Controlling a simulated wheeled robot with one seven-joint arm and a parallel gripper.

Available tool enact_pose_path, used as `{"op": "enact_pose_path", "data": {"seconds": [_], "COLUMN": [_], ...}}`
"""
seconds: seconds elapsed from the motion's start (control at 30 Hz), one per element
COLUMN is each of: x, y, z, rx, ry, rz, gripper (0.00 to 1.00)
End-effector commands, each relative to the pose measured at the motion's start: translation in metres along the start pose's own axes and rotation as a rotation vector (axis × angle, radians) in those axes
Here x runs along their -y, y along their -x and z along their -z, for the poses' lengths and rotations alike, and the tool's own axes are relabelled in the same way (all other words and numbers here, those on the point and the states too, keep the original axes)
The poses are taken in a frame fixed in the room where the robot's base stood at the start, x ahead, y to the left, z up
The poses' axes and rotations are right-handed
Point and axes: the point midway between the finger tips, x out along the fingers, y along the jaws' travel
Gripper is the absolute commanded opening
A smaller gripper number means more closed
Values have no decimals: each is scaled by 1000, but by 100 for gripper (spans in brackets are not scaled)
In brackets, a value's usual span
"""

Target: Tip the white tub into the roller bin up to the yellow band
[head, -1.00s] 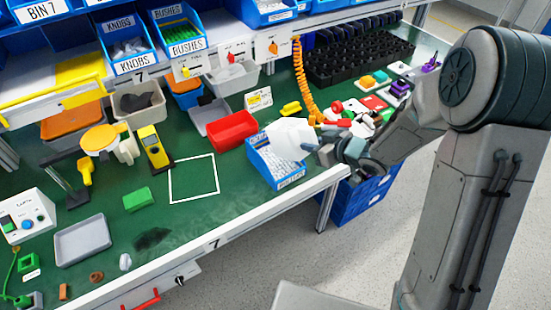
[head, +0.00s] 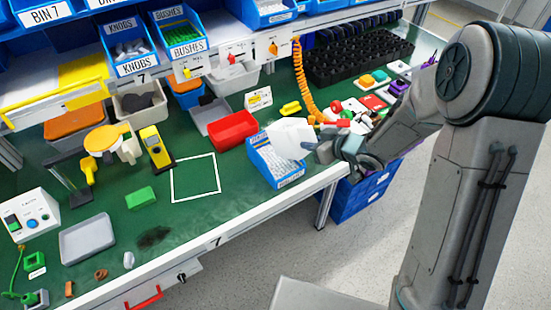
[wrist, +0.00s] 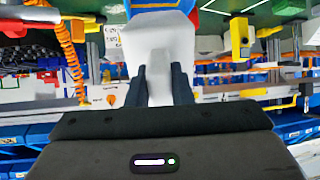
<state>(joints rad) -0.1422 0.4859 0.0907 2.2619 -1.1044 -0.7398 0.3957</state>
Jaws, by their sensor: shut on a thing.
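The white tub (head: 290,136) is in my gripper (head: 316,149), tilted over the blue roller bin (head: 290,183). The bin stands at the bench's front edge with a white label on its front. Pale contents show inside it; I cannot make out the yellow band or the fill level. In the wrist view, the white tub (wrist: 158,40) sits between the two dark fingers of my gripper (wrist: 159,82), which are shut on it. The inside of the tub is hidden.
A red bin (head: 233,131) stands left of the roller bin. A white outlined square (head: 195,178) on the green bench is empty. A coiled orange hose (head: 301,80) hangs behind. Small coloured parts lie to the right, and a blue crate (head: 352,206) is below the bench edge.

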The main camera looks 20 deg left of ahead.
Motion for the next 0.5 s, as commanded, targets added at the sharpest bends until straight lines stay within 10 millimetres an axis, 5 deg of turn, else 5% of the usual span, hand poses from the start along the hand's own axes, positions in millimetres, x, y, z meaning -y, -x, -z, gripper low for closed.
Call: {"op": "enact_pose_path", "data": {"seconds": [0.5], "x": [0], "y": [4], "z": [10], "rx": [43], "ry": [0], "rz": [1], "gripper": [0]}}
